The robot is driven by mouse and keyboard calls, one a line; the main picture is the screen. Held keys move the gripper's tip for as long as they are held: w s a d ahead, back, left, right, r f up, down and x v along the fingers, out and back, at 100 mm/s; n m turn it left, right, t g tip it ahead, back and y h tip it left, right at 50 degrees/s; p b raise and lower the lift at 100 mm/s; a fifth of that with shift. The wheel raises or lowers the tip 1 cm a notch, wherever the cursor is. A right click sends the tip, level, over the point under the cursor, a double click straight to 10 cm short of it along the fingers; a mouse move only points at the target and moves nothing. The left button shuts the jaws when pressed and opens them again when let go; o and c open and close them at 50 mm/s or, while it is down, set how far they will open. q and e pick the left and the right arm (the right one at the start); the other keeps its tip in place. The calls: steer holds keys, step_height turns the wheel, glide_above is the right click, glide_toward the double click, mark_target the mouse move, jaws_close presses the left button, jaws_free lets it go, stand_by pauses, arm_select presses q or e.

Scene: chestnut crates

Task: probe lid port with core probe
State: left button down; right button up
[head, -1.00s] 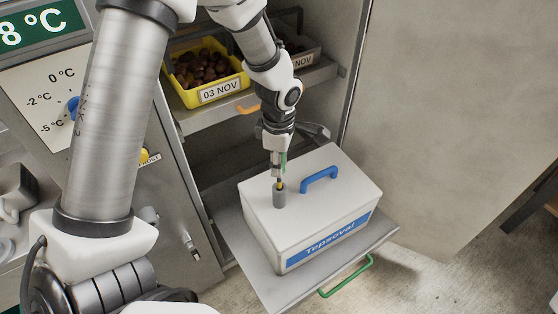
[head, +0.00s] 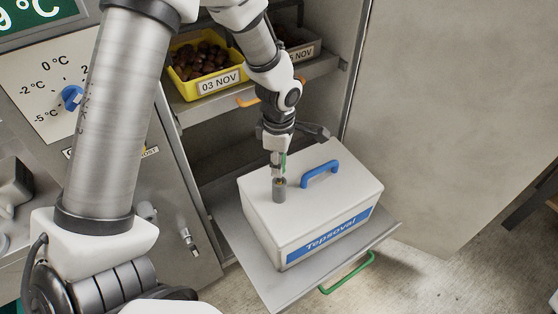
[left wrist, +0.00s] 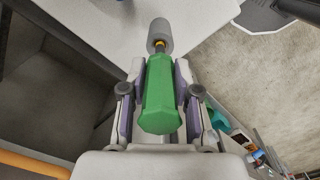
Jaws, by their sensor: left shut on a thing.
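The white box (head: 300,212) labelled "Tepsovai" stands on the pulled-out grey shelf. Its lid has a blue handle (head: 320,173) and an upright grey cylindrical port (head: 279,191). My left gripper (head: 278,163) is shut on the green handle of the core probe (left wrist: 160,95), just above the port. The probe points down, in line with the port (left wrist: 159,34); its yellow collar sits at the port's mouth and its lower end is hidden, apparently inside. My right gripper is not in view.
A yellow crate (head: 187,89) of chestnuts tagged "03 NOV" and a grey crate (head: 304,53) stand on the shelf above. The cabinet door (head: 450,110) is open at right. A panel with a blue knob (head: 71,97) is at left. The tray has a green handle (head: 348,274).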

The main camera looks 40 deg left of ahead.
arm_select(q)
steer(key=shift+f+b, duration=1.75)
steer(key=shift+f, duration=0.55)
steer(key=c, duration=0.8)
jaws_free()
steer(key=shift+o, duration=0.2)
step_height(320, 180, up, 12)
steer(key=shift+r, duration=0.1)
